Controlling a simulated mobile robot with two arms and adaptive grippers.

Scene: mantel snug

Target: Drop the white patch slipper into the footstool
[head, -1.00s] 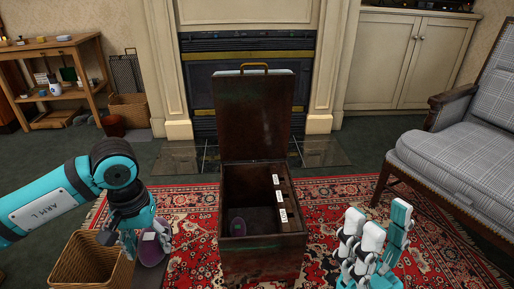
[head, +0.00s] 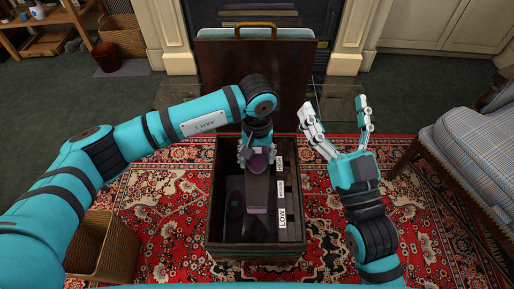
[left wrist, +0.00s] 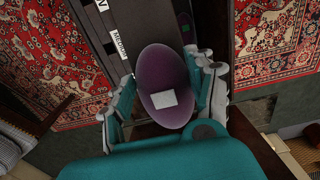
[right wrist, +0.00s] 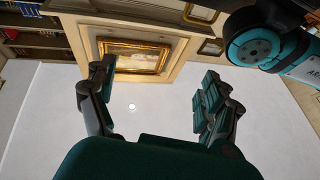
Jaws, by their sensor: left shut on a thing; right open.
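The purple slipper with a white patch (left wrist: 165,98) is between the fingers of my left gripper (left wrist: 166,90), which is shut on it. In the head view the slipper (head: 258,162) shows partly under the left gripper (head: 257,150), over the footstool's open inside. The footstool (head: 214,190) is a dark open box with its lid raised at the back. Another dark slipper (head: 236,203) lies inside at the left; it also shows in the left wrist view (left wrist: 184,20). My right gripper (head: 338,130) is open and empty, to the right of the footstool, fingers upward.
White labels, one reading LOW (head: 282,218), run along the box's right inner side. A wicker basket (head: 88,245) stands on the red rug at the left. A checked armchair (head: 475,140) is at the right. The raised lid (head: 255,90) stands behind the left gripper.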

